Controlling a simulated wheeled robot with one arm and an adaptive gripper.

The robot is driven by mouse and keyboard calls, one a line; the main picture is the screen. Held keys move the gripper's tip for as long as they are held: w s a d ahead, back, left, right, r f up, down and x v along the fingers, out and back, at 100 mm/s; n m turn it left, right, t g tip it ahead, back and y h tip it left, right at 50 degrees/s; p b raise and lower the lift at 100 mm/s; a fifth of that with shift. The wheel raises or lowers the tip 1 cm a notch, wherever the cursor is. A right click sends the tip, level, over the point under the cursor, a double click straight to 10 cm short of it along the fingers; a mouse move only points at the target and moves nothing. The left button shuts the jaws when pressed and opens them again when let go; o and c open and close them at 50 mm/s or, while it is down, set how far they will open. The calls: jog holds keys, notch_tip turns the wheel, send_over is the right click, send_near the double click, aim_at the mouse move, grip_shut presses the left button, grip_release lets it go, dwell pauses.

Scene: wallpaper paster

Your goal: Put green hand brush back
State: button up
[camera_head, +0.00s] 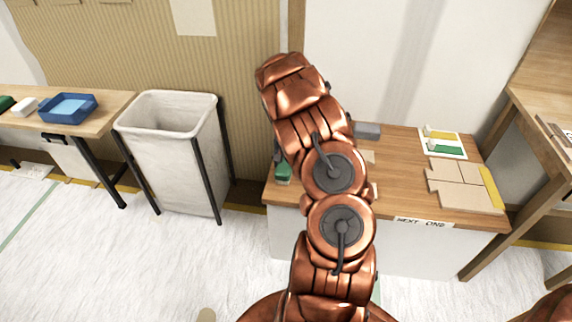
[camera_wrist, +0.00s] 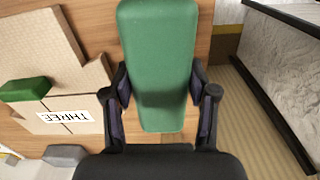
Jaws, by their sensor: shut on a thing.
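A green hand brush (camera_wrist: 158,65) is held between the two fingers of my gripper (camera_wrist: 160,105) in the wrist view. The fingers press on its sides, and wooden tabletop shows behind it. In the head view my copper arm hides the gripper. A green piece (camera_head: 283,172) shows left of the arm at the table's left edge; it appears to be the held brush. A second green block (camera_wrist: 25,89) lies beside cardboard with a "THREE" label (camera_wrist: 66,116) in the wrist view.
The wooden table (camera_head: 400,205) carries cardboard pieces (camera_head: 462,183), a grey block (camera_head: 367,131) and a white sheet with yellow and green items (camera_head: 443,144). A white bin (camera_head: 175,150) stands left of it. A blue tray (camera_head: 68,107) sits on the far-left table.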

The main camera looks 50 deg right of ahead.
jog(key=shift+f, duration=0.4)
jog(key=shift+f, duration=0.4)
jog(key=o, duration=1.2)
jog(key=shift+r, duration=0.2)
